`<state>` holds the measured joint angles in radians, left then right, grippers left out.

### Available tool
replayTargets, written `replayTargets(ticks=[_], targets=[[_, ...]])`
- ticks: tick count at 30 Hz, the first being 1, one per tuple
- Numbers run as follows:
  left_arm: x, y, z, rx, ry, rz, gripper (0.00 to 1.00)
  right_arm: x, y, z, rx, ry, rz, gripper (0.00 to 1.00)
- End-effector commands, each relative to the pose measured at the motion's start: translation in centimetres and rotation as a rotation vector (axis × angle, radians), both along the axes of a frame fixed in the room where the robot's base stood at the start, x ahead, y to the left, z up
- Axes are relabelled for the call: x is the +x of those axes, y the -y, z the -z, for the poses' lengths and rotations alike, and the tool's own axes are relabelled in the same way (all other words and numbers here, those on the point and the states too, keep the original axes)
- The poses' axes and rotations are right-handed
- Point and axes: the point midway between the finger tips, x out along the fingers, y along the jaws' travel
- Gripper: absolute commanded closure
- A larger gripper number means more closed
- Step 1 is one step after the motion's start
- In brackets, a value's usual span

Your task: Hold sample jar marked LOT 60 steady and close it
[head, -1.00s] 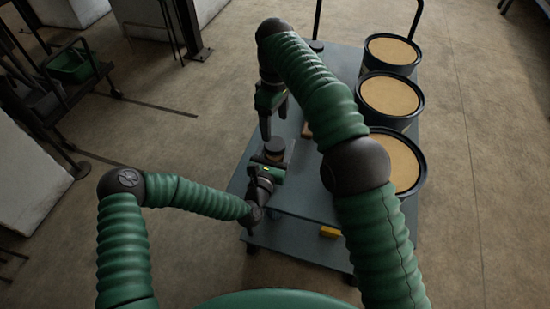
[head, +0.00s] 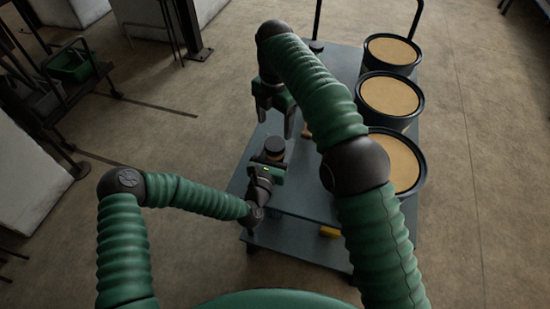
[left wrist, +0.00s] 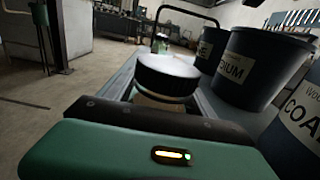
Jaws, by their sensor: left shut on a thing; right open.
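The sample jar (left wrist: 158,101) stands upright at the cart's left side, with a black ribbed lid (left wrist: 168,76) on top. The lid also shows in the head view (head: 275,146). Whether the lid is fully seated I cannot tell. The LOT 60 marking is not readable. My left gripper (head: 271,161) is shut on the jar's body, below the lid; its green and black housing hides the lower jar in the left wrist view. My right gripper (head: 276,113) is open and empty, pointing down, above and a little beyond the lid, apart from it.
The jar is over a grey-blue cart (head: 300,195). Several dark drums line its right side, including a near drum (head: 398,160) with a tan top. A small brown item (head: 306,131) is partly hidden behind my right arm. A yellow item (head: 330,232) sits lower on the cart.

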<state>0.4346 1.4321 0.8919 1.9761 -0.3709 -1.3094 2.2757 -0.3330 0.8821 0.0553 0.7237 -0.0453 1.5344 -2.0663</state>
Motion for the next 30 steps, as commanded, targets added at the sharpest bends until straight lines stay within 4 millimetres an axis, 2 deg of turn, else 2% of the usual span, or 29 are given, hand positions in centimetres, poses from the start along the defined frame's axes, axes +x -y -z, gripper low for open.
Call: replayTargets(ticks=[12,17,24,26,30], targets=[[0.0,0.0,0.1,0.001,-0.002,-0.001,1.0,-0.1,0.0,6.4,-0.001,-0.002,0.001,0.27],[0.0,0.0,0.1,0.001,-0.002,-0.001,1.0,-0.1,0.0,7.5,-0.001,-0.001,0.001,0.27],[0.0,0.0,0.1,0.001,-0.002,-0.001,1.0,-0.1,0.0,7.6,-0.001,-0.001,0.001,0.27],[0.0,0.0,0.1,0.0,-0.001,-0.001,1.0,-0.1,0.0,7.6,-0.001,-0.001,0.001,0.32],[0.0,0.0,0.1,0.0,-0.001,-0.001,1.0,-0.1,0.0,7.6,-0.001,-0.001,0.001,0.51]])
